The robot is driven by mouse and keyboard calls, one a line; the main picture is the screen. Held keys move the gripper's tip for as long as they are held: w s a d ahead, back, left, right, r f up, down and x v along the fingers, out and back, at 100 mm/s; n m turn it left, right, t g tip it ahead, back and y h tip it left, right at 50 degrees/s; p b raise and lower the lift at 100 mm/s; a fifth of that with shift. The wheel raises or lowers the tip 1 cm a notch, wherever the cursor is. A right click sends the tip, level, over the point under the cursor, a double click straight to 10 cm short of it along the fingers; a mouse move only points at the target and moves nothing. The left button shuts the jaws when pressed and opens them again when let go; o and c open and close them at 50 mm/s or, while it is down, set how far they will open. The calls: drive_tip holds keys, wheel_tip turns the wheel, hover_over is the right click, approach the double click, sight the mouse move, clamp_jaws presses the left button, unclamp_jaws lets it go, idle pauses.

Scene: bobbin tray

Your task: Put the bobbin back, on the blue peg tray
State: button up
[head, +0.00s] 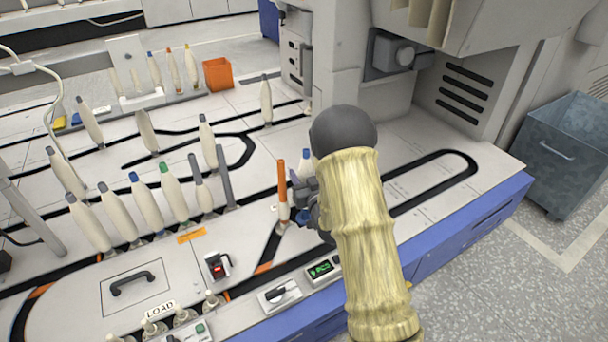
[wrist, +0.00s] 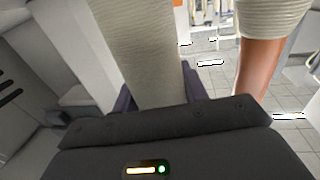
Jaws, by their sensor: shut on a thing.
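My gripper (head: 304,200) is over the white machine deck, beside the conveyor track. In the wrist view its purple-grey fingers (wrist: 158,95) are shut around a cream-wound bobbin (wrist: 148,50). In the head view most of this held bobbin is hidden by my gripper and arm. An orange-topped bobbin (head: 282,190) stands just left of my gripper; it also shows in the wrist view (wrist: 262,70), apart from the held one. I cannot clearly make out a blue peg tray. A small blue patch (head: 77,119) shows at the back left.
Several cream bobbins (head: 172,190) stand along the left of the deck. An orange box (head: 218,74) is at the back. A control box with a green display (head: 321,269) sits at the front edge. The deck (head: 405,160) right of my arm is clear. A grey bin (head: 568,150) stands right.

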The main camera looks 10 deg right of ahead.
drive_tip(key=shift+f, duration=0.2)
drive_tip(key=o, duration=0.7)
drive_tip(key=shift+o, duration=0.2)
drive_tip(key=shift+s, duration=0.1)
drive_tip(key=s+d+b, duration=0.1)
drive_tip(key=s+b, duration=0.2)
drive_tip(key=s, duration=0.7)
drive_tip(key=shift+s+d, duration=0.3)
drive_tip(key=shift+s, duration=0.05)
idle(0.6)
